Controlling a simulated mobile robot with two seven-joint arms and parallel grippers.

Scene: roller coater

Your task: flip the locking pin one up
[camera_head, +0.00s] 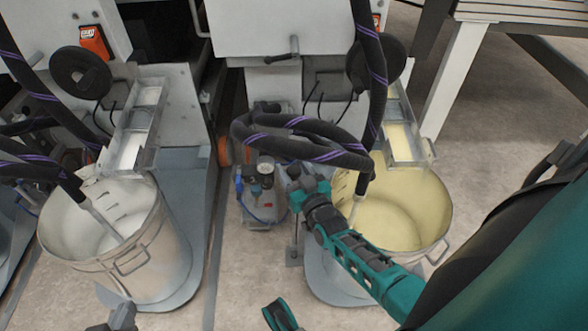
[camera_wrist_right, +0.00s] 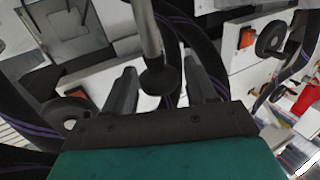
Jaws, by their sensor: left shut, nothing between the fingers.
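In the head view my right gripper (camera_head: 299,183) is at the top of a thin grey upright post (camera_head: 294,238) beside the right bucket. In the right wrist view the right gripper's (camera_wrist_right: 162,72) two dark fingers are apart. A grey rod (camera_wrist_right: 148,35) with a dark round end (camera_wrist_right: 158,80) shows between them, with gaps on both sides. I cannot tell whether this rod is the locking pin; no part is clearly marked as pin one. My left gripper (camera_head: 118,320) is shut and empty at the bottom edge, partly cut off, below the left bucket.
A white bucket (camera_head: 115,262) stands left and a cream-filled bucket (camera_head: 436,212) right. Black hoses (camera_head: 372,75) hang over both. White machine bodies (camera_head: 265,30) with a dark handwheel (camera_head: 80,73) stand behind. A small pump unit (camera_head: 262,205) sits between the buckets. Floor is clear at far right (camera_head: 500,110).

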